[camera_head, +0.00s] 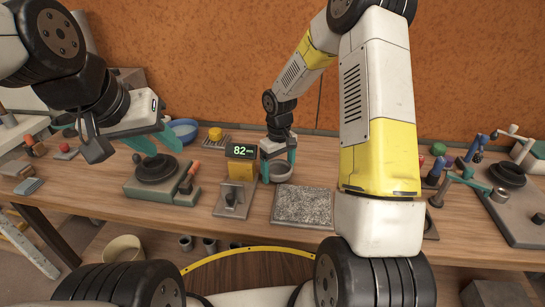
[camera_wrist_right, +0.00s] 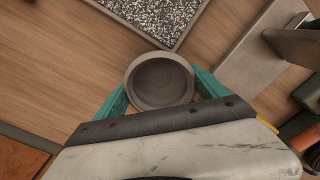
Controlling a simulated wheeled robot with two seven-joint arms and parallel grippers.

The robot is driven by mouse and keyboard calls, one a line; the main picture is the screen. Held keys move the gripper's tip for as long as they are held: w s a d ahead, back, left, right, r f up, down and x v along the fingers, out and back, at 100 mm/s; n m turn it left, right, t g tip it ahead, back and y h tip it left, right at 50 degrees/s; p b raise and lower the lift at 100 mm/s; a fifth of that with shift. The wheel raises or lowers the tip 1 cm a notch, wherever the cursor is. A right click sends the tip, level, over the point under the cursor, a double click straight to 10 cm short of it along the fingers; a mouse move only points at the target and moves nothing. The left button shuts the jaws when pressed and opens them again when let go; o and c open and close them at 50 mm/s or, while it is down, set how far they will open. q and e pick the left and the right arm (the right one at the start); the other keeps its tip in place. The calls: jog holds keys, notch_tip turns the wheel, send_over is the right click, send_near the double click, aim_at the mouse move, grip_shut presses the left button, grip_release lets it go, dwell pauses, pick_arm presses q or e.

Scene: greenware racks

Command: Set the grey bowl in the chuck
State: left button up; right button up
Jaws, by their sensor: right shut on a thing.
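The grey bowl (camera_head: 280,173) is round and upright at the back middle of the bench. My right gripper (camera_head: 279,165) is shut on it, with teal fingers on opposite sides; the right wrist view shows the bowl (camera_wrist_right: 160,82) between them, empty inside. Whether its base touches the bench is unclear. A black round fixture (camera_head: 156,170) sits on a grey-green base at the left, and another dark round piece (camera_head: 508,174) stands on a grey plate at the far right; I cannot tell which is the chuck. My left gripper (camera_head: 155,144) is open and empty above the left fixture.
A speckled tray (camera_head: 303,205) lies just in front of the bowl. A yellow unit with an "82" display (camera_head: 242,152) stands left of it, with a metal plate (camera_head: 233,200) in front. A blue bowl (camera_head: 183,130) is behind the left fixture. Clamps (camera_head: 475,150) crowd the right.

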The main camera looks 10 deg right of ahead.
jog(key=o, duration=1.4)
jog(key=shift+f, duration=0.1)
jog(key=shift+o, duration=0.2)
